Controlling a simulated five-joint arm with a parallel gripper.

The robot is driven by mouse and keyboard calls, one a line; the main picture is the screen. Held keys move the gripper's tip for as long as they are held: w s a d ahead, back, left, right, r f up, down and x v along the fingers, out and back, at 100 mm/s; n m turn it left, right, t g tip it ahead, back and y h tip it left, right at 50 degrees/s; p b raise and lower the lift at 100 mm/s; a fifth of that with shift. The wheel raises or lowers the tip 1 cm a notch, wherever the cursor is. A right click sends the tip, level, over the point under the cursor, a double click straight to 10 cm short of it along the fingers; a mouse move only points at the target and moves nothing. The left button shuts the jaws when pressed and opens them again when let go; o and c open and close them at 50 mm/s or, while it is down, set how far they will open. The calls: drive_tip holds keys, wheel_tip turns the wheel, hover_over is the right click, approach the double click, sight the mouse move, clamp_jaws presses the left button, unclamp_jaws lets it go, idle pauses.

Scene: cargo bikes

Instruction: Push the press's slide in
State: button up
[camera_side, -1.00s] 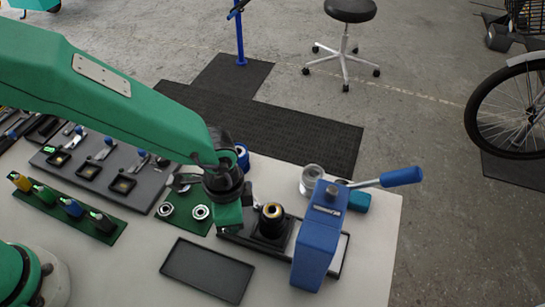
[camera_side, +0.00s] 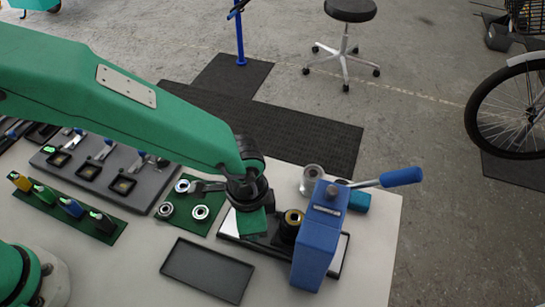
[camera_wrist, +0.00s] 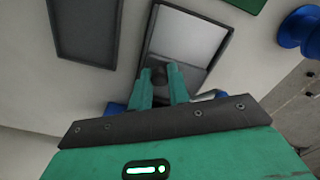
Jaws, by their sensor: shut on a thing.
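The blue press (camera_side: 318,245) with its blue-gripped lever (camera_side: 400,177) stands near the right end of the table. Its dark slide carries a black-and-gold round part (camera_side: 292,220) and lies in the press's tray-like base (camera_side: 228,228). The round part is close to the left side of the press body, partly hidden by it. My gripper (camera_side: 252,228) is just left of the slide, pointing down. In the wrist view, my green fingers (camera_wrist: 160,74) are shut on a dark knob (camera_wrist: 159,77), seemingly the slide's. The bare light floor of the base (camera_wrist: 188,38) shows beyond them.
An empty dark tray (camera_side: 207,270) lies in front of the base. A green mat with metal rings (camera_side: 200,212) is to the left. A metal cup (camera_side: 312,175) and a teal block (camera_side: 358,200) stand behind the press. A blue spool (camera_wrist: 300,30) shows in the wrist view.

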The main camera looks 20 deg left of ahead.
sight(275, 241)
drive_tip(key=shift+s+d+f, duration=0.1)
drive_tip(key=shift+d+f, duration=0.05)
drive_tip(key=shift+d, duration=1.1)
drive_tip(key=shift+s+d+f, duration=0.1)
drive_tip(key=shift+d+f, duration=0.05)
drive_tip(key=shift+d, duration=1.05)
drive_tip(key=o, duration=0.7)
drive_tip(key=shift+r, duration=0.15)
drive_tip(key=shift+w+d+r, duration=0.15)
drive_tip(key=shift+r, duration=2.15)
drive_tip(key=shift+a+r, duration=0.5)
drive_tip(key=shift+a, duration=0.5)
drive_tip(key=shift+a+r, duration=0.5)
drive_tip(key=shift+a, duration=0.55)
drive_tip(key=shift+a+r, duration=0.5)
drive_tip(key=shift+a, duration=0.5)
